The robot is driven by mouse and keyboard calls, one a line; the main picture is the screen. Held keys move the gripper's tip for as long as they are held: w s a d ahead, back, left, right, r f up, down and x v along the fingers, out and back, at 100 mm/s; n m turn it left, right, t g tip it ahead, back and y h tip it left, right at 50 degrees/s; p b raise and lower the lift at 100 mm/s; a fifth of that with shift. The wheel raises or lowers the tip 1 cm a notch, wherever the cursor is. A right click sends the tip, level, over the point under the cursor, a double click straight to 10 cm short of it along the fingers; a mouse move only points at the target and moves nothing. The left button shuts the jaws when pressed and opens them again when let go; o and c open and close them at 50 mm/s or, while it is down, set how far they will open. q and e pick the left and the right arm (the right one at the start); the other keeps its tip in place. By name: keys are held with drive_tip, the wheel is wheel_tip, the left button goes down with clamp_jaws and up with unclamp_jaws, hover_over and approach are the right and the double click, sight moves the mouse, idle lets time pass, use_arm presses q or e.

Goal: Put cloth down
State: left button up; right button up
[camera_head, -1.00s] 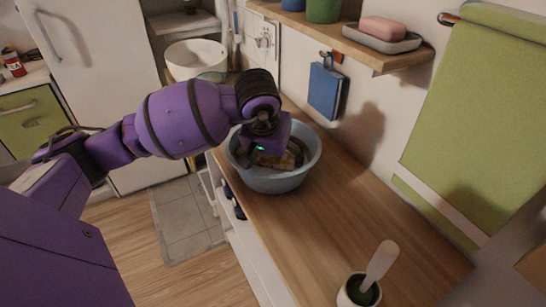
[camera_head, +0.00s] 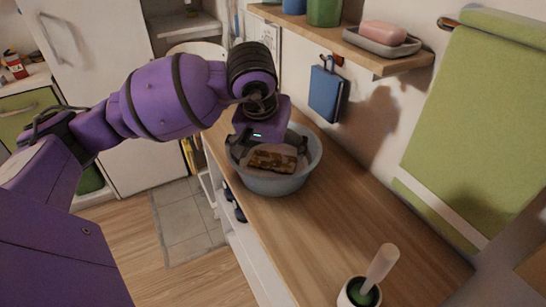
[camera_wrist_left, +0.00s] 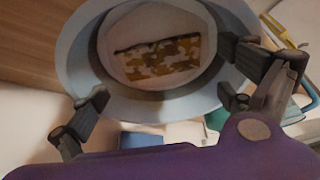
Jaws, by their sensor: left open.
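The cloth (camera_head: 272,161), patterned in brown, yellow and white, lies in the light blue basin (camera_head: 285,186) on the wooden counter. In the left wrist view the cloth (camera_wrist_left: 160,58) lies flat on the bottom of the basin (camera_wrist_left: 75,50). My left gripper (camera_head: 266,148) is over the basin with its fingers spread wide. In the left wrist view the left gripper (camera_wrist_left: 165,95) is open and empty, with the cloth beyond its fingers. My right gripper is not in view.
The wooden counter (camera_head: 330,215) is clear in front of the basin. A brush in a holder (camera_head: 360,291) stands near its front. A shelf (camera_head: 350,45) with a soap dish (camera_head: 381,40) hangs above. A green towel (camera_head: 475,110) hangs at the right.

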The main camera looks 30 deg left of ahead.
use_arm(q)
drive_tip(key=v, duration=0.6)
